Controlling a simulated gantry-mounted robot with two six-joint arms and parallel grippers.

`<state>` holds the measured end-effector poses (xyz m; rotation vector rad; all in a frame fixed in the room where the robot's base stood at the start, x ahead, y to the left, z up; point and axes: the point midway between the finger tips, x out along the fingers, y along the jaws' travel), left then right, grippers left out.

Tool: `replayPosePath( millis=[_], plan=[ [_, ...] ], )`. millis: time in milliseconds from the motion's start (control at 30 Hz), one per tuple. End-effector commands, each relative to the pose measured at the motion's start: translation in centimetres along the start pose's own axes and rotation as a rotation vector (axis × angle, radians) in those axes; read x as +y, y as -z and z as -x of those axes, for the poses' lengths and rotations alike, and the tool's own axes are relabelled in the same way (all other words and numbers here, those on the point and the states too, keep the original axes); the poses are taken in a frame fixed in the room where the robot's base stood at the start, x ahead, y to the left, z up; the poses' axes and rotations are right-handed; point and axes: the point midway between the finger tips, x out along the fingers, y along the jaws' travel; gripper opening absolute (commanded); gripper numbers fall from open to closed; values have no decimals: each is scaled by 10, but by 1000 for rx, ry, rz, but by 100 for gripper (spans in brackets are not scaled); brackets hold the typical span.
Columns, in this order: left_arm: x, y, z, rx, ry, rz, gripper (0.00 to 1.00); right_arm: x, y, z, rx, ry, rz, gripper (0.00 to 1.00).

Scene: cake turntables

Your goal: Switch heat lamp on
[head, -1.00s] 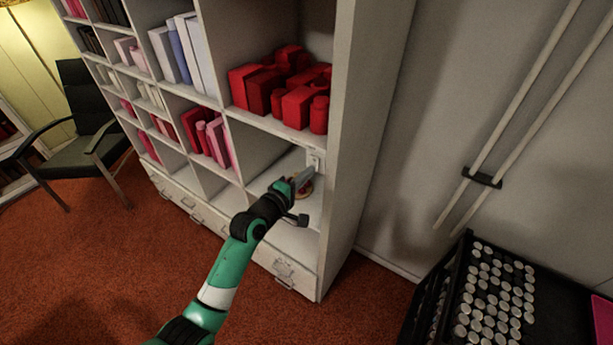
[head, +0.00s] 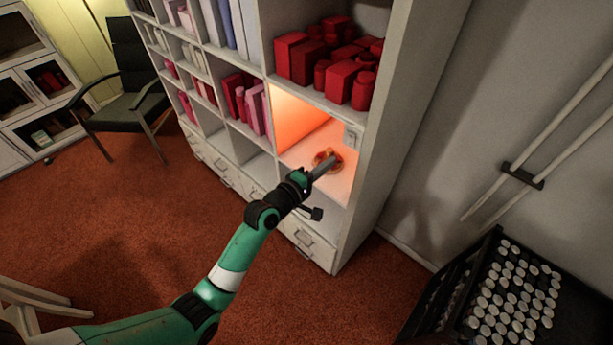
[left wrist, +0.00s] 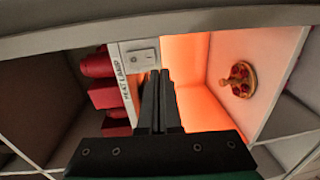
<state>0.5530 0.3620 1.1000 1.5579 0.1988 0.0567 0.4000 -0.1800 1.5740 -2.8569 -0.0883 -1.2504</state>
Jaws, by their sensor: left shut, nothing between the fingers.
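The heat lamp switch (head: 351,136) is a small pale plate on the inner right side of a shelf compartment. In the left wrist view the switch (left wrist: 142,57) sits beside a label reading HEAT LAMP. The compartment (head: 296,120) glows orange; the lamp itself is not visible. A small round turntable with a red-topped item (head: 327,160) stands on its floor, and it also shows in the left wrist view (left wrist: 243,78). My left gripper (head: 327,166) is shut and empty in front of the compartment, apart from the switch. My right gripper is not in view.
Red boxes and jars (head: 329,58) fill the compartment above. Books (head: 247,101) stand in compartments to the left. A black crate of white-capped items (head: 515,295) stands at lower right. A dark chair (head: 130,90) is at the left. Red carpet lies open in front.

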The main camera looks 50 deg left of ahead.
Motion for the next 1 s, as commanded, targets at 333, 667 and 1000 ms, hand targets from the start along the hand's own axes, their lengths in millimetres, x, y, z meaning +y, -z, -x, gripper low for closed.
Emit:
replayPosePath(
  millis=[333,667,1000],
  plan=[
    [-15,0,68,1,1,0,0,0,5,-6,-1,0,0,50],
    [-17,0,77,0,1,-1,0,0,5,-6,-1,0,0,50],
    [-17,0,76,0,0,-1,0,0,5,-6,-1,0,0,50]
  ],
)
